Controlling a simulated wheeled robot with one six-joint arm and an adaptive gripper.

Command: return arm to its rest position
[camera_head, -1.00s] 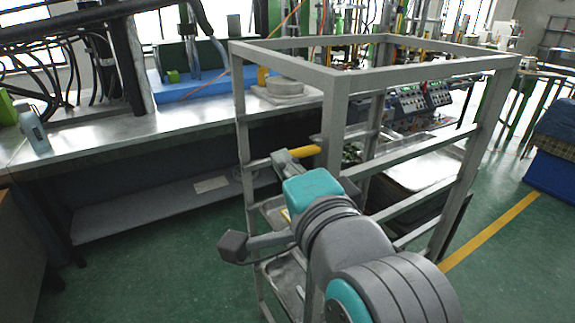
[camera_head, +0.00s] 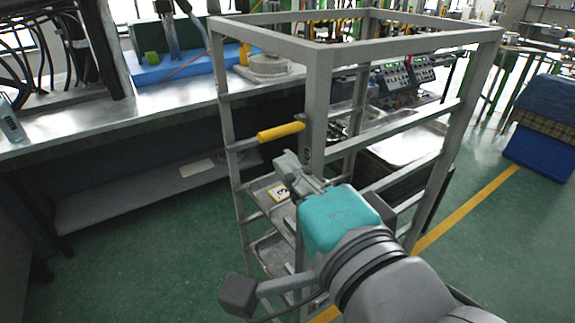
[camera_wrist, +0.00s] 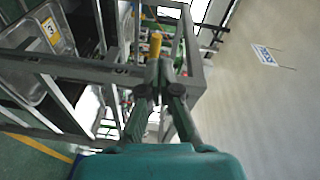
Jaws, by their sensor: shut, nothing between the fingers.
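My gripper (camera_head: 284,156) is shut and empty, at the end of my teal and grey arm. In the head view it appears just below the yellow handle (camera_head: 280,131) of the grey metal rack, in front of the rack's near post. In the wrist view the fingertips of my gripper (camera_wrist: 158,66) are together, and the yellow handle (camera_wrist: 155,45) shows beyond them. I cannot tell how wide the gap to the rack is.
The grey rack (camera_head: 317,100) stands close to my arm and holds trays, one with a "3" label (camera_head: 280,193). A metal workbench (camera_head: 160,115) lies behind at left. Green floor (camera_head: 150,255) is open at left. A blue bin (camera_head: 540,135) stands at right.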

